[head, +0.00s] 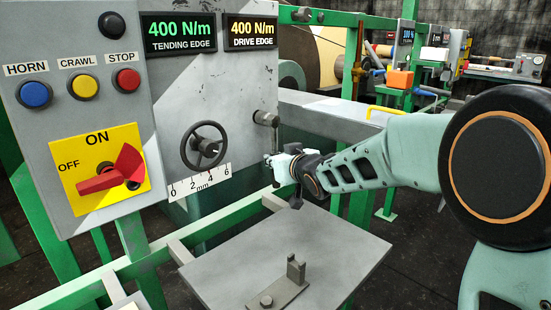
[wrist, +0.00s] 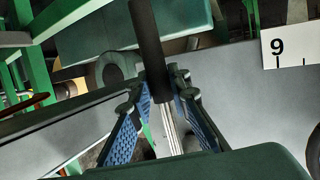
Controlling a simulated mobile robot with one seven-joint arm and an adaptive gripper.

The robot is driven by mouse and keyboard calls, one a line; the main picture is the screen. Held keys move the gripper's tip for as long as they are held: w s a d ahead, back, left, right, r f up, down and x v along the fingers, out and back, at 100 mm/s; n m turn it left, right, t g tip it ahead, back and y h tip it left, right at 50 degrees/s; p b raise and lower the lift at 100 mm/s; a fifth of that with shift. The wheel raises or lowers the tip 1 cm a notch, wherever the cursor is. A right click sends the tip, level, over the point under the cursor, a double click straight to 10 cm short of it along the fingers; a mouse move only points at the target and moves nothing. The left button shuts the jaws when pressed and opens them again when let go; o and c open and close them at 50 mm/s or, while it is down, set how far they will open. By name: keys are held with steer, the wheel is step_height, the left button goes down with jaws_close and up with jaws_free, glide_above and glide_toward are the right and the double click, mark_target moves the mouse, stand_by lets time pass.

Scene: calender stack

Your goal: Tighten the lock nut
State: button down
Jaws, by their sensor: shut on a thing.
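A grey cylindrical fitting (head: 265,118), which looks like the lock nut, sticks out of the right side of the grey machine panel. A thin lever (head: 276,138) hangs down from it to my gripper (head: 272,162). In the wrist view the lever shows as a dark round bar (wrist: 149,40) running between the blue-padded fingers of my gripper (wrist: 164,88). The fingers are closed around the bar. A silver rod (wrist: 170,128) continues below the dark part. The fingers hide part of the lever, and I cannot see the nut's thread.
A black handwheel (head: 204,146) and a mm scale (head: 200,182) sit left of my gripper. A grey shelf (head: 340,250) with a small metal bracket (head: 290,280) lies below. A red switch (head: 112,172) is at far left. Green rails (head: 190,235) run around the shelf.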

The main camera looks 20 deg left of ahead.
steer(key=shift+s+a+r+p, duration=0.15)
steer(key=shift+s+p, duration=0.1)
steer(key=shift+p, duration=0.75)
steer(key=shift+s+a+m+g+p, duration=0.15)
steer(key=shift+m+g+p, duration=0.15)
steer(key=shift+m+p, duration=0.15)
steer(key=shift+s+p, duration=0.2)
steer(key=shift+p, duration=0.8)
steer(key=shift+s+a+m+p, duration=0.15)
steer(key=shift+s+m+p, duration=0.1)
steer(key=shift+p, duration=0.3)
steer(key=shift+s+a+r+m+g+p, duration=0.1)
steer(key=shift+s+a+m+g+p, duration=0.2)
steer(key=shift+p, duration=1.15)
steer(key=shift+s+a+r+m+g+p, duration=0.1)
steer(key=shift+s+m+g+p, duration=0.3)
steer(key=shift+p, duration=1)
steer(key=shift+f, duration=0.15)
steer(key=shift+s+a+r+m+g+y+p, duration=0.2)
steer(key=shift+s+a+m+g+p, duration=0.15)
steer(key=shift+p, duration=1.2)
steer(key=shift+s+a+r+m+g+y+p, duration=0.15)
steer(key=shift+s+r+m+g+p, duration=0.2)
steer(key=shift+p, duration=1.15)
steer(key=shift+s+a+r+m+g+y+p, duration=0.15)
steer(key=shift+s+p, duration=0.3)
steer(key=shift+p, duration=1.1)
